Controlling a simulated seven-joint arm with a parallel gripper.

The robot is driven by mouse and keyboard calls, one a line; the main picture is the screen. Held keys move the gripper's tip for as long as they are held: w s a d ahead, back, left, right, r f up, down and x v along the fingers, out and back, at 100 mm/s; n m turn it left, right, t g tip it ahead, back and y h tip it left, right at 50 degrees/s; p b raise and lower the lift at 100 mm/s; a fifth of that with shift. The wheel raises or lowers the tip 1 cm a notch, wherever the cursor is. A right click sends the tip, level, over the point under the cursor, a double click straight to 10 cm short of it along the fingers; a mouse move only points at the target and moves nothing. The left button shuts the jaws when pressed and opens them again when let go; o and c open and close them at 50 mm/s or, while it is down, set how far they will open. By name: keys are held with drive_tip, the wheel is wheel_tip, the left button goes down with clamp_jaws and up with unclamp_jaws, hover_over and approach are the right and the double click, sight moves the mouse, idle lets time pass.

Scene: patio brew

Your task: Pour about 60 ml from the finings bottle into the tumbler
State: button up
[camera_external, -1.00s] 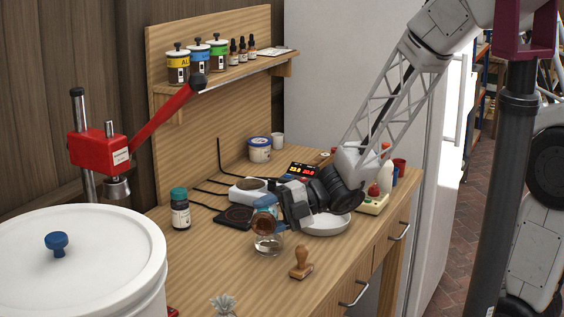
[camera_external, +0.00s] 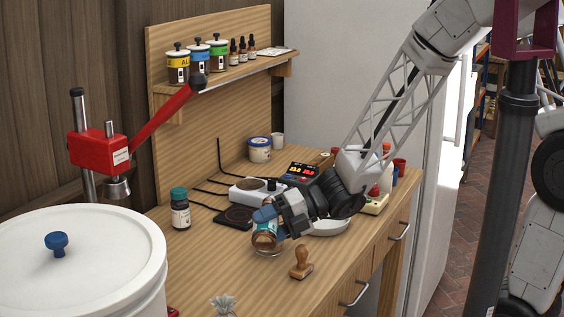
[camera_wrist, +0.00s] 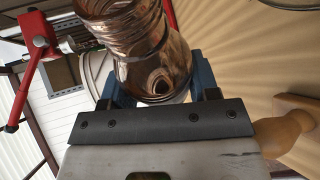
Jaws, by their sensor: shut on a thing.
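My gripper (camera_external: 268,222) is shut on a brown bottle with a blue and white label (camera_external: 265,236), which I take to be the finings bottle. The bottle is tilted over the worktop, with its lower part in front of the clear tumbler (camera_external: 268,251). Only a little of the tumbler shows, around its base. Whether the bottle touches it, and whether liquid is flowing, I cannot tell. In the wrist view the translucent brown bottle (camera_wrist: 143,45) sits between the blue fingers, and the tumbler is not clearly distinguishable.
A wooden stamp (camera_external: 301,263) stands just right of the tumbler, and a white bowl (camera_external: 328,227) lies behind my gripper. A teal-capped bottle (camera_external: 180,210) and a dark scale plate (camera_external: 233,217) are to the left. A large white lidded bucket (camera_external: 85,265) fills the front left.

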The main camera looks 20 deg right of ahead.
drive_tip(key=shift+s, duration=0.15)
drive_tip(key=shift+s+a+r+n, duration=0.1)
drive_tip(key=shift+n, duration=0.2)
drive_tip(key=shift+f+n+t+h, duration=0.3)
drive_tip(key=shift+t, duration=0.1)
idle(1.0)
